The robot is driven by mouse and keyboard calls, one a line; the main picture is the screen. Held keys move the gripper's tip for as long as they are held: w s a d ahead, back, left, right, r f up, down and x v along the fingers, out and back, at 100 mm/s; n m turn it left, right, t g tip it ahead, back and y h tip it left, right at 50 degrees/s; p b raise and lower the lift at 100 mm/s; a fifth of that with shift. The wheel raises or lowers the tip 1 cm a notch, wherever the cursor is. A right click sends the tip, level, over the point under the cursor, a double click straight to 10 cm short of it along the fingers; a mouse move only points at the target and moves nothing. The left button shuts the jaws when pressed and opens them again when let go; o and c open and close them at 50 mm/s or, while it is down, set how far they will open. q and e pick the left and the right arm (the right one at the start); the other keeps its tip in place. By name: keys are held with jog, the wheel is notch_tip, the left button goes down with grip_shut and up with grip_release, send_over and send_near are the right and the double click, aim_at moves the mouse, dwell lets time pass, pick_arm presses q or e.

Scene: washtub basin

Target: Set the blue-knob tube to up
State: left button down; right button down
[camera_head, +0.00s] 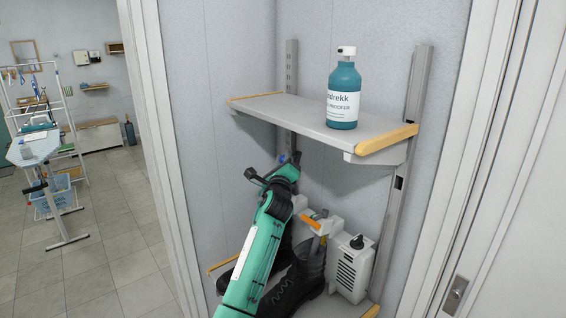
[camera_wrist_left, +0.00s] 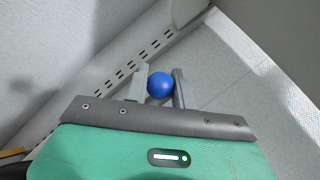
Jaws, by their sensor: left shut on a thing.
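The blue knob (camera_wrist_left: 160,85) is a round blue ball between the two grey fingers of my left gripper (camera_wrist_left: 163,74) in the left wrist view. In the head view my left gripper (camera_head: 290,162) is under the upper shelf, near the metal upright, with a bit of blue showing at its tip. It is shut on the blue knob. The tube carrying that knob is hidden behind my green arm and gripper. A white dryer unit (camera_head: 350,270) with a black dial stands on the lower shelf. Another tube, with an orange lever (camera_head: 314,215), goes into a black boot (camera_head: 303,278).
A teal bottle (camera_head: 343,95) stands on the upper shelf (camera_head: 285,108), which overhangs my gripper. A second dark boot is partly hidden behind my arm. Metal uprights, alcove walls and a door frame (camera_head: 460,170) close in the sides. A drying rack is far left.

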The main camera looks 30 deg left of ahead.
pick_arm(q)
jog(key=c, duration=1.1)
grip_release()
jog(key=shift+c, duration=0.2)
jog(key=shift+s+f, duration=0.15)
jog(key=shift+s, duration=0.1)
jog(key=b+v, duration=0.3)
jog(key=v, duration=1)
jog(key=shift+b, duration=0.4)
jog(key=shift+s+d, duration=0.1)
